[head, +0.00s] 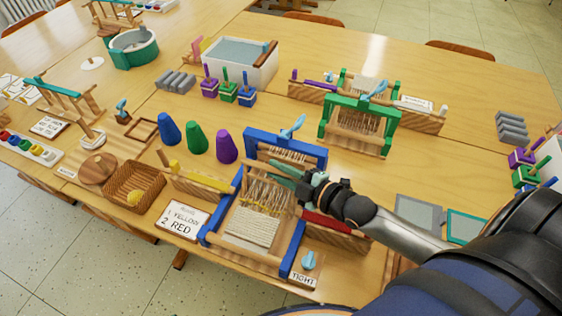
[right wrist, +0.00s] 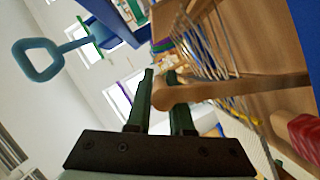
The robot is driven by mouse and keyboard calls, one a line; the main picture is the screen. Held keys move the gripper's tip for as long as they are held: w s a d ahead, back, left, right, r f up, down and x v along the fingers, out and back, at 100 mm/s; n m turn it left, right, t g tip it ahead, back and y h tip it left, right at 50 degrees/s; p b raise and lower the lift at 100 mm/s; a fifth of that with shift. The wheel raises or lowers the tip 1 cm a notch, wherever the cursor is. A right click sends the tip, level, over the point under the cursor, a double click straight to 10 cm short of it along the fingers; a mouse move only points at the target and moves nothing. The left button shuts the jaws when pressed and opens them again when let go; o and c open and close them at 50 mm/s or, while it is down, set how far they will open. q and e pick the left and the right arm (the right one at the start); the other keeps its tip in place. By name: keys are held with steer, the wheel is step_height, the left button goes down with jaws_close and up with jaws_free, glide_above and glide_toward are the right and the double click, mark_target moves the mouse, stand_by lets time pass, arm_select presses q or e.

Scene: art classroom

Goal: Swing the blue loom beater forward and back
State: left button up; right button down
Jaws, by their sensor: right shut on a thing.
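The blue loom (head: 297,262) stands on the near table, with a blue frame, pale warp threads and a white woven piece at its front. My right gripper (head: 280,172) reaches in from the right at the loom's middle, over the threads. In the right wrist view its dark green fingers (right wrist: 160,100) are closed around the rounded end of a wooden bar (right wrist: 235,88), which I take for the beater's handle. The beater's frame is largely hidden in the head view by my gripper and the threads. My left gripper is not in view.
A green loom (head: 383,142) stands behind at the right. Blue, green and purple cones (head: 196,139), a basket (head: 137,188) and a sign card (head: 182,219) stand left of the blue loom. A red shuttle-like piece (head: 322,222) lies close under my right wrist.

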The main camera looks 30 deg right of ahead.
steer(key=shift+s+a+r+n+t+p, duration=0.3)
steer(key=shift+s+a+r+n+p, duration=0.1)
steer(key=shift+s+a+n, duration=0.25)
steer(key=shift+s+a+r+n+t, duration=0.1)
steer(key=shift+s+a+n+t, duration=0.6)
steer(key=shift+s+a+n, duration=0.45)
steer(key=shift+w+a, duration=0.15)
steer(key=c, duration=1.1)
jaws_free()
steer(key=v, duration=1.2)
steer(key=shift+s+r+b, duration=0.2)
steer(key=shift+s+b, duration=0.05)
steer(key=shift+b, duration=0.05)
